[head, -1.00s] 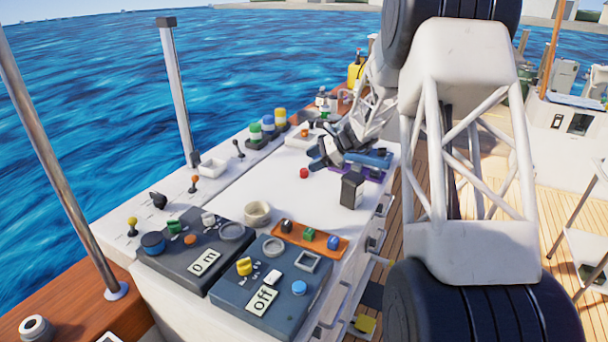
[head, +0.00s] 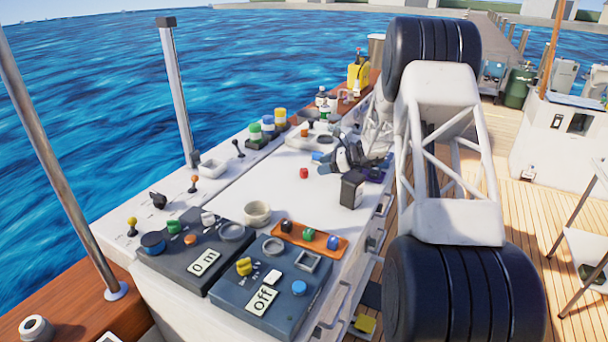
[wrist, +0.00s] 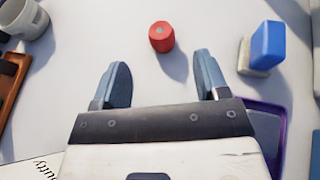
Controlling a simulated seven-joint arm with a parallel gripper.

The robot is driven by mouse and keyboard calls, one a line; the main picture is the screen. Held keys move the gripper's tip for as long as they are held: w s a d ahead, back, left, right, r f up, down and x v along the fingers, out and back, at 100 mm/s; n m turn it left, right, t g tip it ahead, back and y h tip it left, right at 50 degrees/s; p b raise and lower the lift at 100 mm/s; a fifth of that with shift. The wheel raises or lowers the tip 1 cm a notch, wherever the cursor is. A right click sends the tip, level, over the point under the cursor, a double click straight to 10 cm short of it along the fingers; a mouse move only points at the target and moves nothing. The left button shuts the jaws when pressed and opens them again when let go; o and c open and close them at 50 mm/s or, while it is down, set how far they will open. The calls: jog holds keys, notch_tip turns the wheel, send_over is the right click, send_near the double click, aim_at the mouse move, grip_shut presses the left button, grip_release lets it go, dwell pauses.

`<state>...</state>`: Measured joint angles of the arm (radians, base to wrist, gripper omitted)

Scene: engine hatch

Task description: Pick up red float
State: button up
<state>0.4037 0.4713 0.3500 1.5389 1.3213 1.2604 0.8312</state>
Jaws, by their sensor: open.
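The red float (head: 304,173) is a small red cylinder standing on the white hatch top (head: 262,178). In the wrist view the float (wrist: 162,37) is upright, just beyond the fingertips and roughly centred between them. My gripper (wrist: 160,72) is open, its two blue-grey fingers apart with nothing between them. In the head view my gripper (head: 338,158) is to the right of the float and apart from it; the arm hides part of the hatch behind it.
A blue block (wrist: 268,45) by a pale base stands right of the float in the wrist view. A purple tray (wrist: 268,112) lies beside my gripper. White surface left of the float is clear.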

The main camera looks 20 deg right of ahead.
aim_at(306, 169)
jog(key=shift+x, duration=1.25)
jog(key=shift+a+f, duration=0.1)
jog(key=shift+x, duration=2.5)
jog(key=shift+f, duration=0.15)
jog(key=shift+c, duration=0.2)
jog(key=c, duration=1)
